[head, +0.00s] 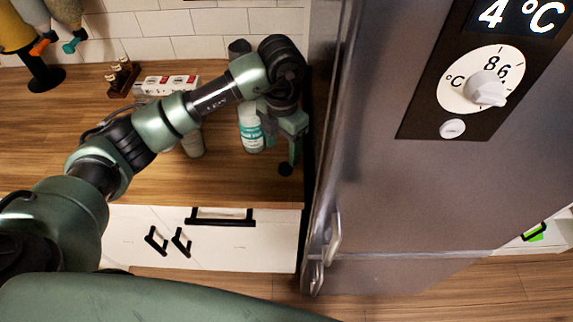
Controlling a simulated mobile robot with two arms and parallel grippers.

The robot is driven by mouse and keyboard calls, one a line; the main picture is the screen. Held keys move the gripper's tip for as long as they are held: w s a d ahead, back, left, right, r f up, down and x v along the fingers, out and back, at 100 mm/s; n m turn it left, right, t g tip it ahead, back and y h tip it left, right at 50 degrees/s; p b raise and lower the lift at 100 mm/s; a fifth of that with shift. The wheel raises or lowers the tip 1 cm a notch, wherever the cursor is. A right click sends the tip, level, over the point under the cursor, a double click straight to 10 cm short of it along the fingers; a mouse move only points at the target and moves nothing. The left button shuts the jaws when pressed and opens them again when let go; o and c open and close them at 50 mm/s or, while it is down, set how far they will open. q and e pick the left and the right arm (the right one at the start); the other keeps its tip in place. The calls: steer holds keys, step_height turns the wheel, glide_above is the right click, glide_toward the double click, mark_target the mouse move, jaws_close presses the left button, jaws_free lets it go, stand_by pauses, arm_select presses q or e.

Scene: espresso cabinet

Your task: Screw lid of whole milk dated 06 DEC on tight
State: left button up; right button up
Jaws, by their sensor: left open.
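A white bottle with a teal label (250,133) stands upright on the wooden counter, close to the fridge side. Its top is partly hidden by my left arm, so I cannot see its lid, and its label is too small to read for a date. My left gripper (288,148) is open and points down just right of the bottle. I cannot tell whether it touches the bottle. My right gripper is out of view.
The grey fridge (400,190) with a dial (484,90) stands close on the right. A greyish cylinder (193,146) is partly behind my arm. A small bottle rack (122,76) and a white box (172,83) stand further back. The front left counter (150,185) is clear.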

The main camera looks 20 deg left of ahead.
mark_target(286, 167)
arm_select(q)
steer(key=shift+f, duration=0.4)
steer(key=shift+w+f+p, duration=0.15)
steer(key=shift+f+p, duration=0.1)
steer(key=shift+f, duration=0.25)
steer(key=shift+w+f+p, duration=0.15)
steer(key=shift+f+p, duration=0.1)
steer(key=shift+f, duration=0.25)
steer(key=shift+s+d+f, duration=0.1)
steer(key=shift+f, duration=0.05)
steer(key=f+p, duration=0.2)
steer(key=f, duration=0.2)
steer(key=shift+w+d+f+p, duration=0.1)
steer(key=shift+w+f+p, duration=0.15)
steer(key=shift+w+p, duration=0.15)
steer(key=shift+f, duration=0.25)
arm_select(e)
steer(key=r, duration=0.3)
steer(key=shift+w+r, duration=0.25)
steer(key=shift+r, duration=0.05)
arm_select(q)
steer(key=shift+c, duration=0.3)
